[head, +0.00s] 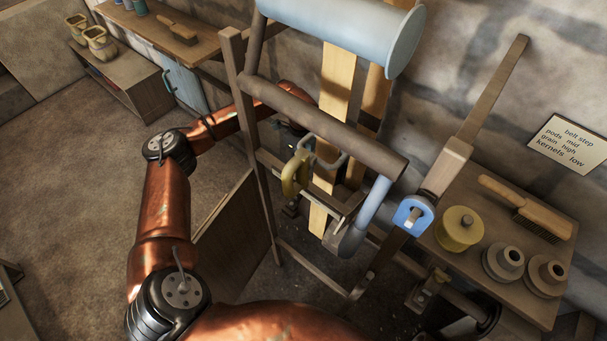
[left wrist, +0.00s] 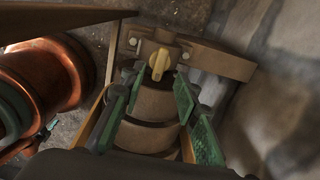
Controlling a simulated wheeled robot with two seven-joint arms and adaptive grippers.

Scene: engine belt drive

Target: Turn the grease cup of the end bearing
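The grease cup (left wrist: 159,64) is a small yellow knob with a raised wing, seen in the left wrist view on a brown mount beside a wooden beam (left wrist: 222,62). My left gripper (left wrist: 150,98) has green-padded fingers spread apart, with the cup showing just beyond and between their tips. I see no clear contact with the cup. In the head view my left arm reaches behind the wooden frame, and its gripper is mostly hidden by the brown roller (head: 320,125). The cup cannot be made out in the head view. My right gripper is not in view.
The wooden frame post (head: 250,150) and a pale belt (head: 335,90) stand close to my left arm. A side table at right holds a yellow spool (head: 459,228), grey stepped pulleys (head: 503,261) and a brush (head: 527,207).

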